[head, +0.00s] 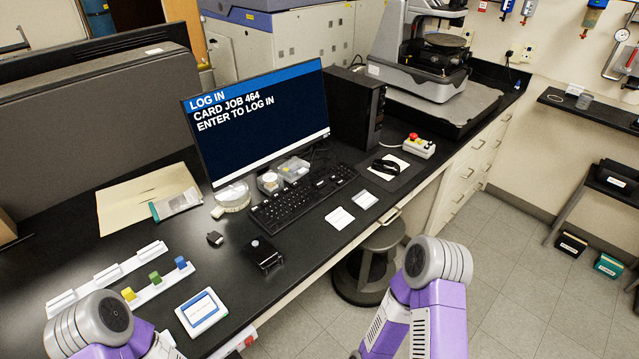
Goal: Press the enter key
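The black keyboard (290,203) lies on the dark bench in front of the monitor, angled up to the right. Its enter key is too small to tell apart from the other keys. The monitor (262,120) reads "LOG IN", "CARD JOB 464", "ENTER TO LOG IN". Parts of my two arms show at the bottom, the left at the lower left corner and the right in front of the bench, right of centre. Neither gripper is in view, and no part of my arms covers the keyboard.
A black card reader-like box (264,255) and a mouse-like dark item (215,239) lie near the keyboard. White cards (340,218) lie to its right. A red-button box (419,146) stands farther right. A framed tablet (201,311) and colored blocks (155,278) are at left. A stool (372,265) stands below.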

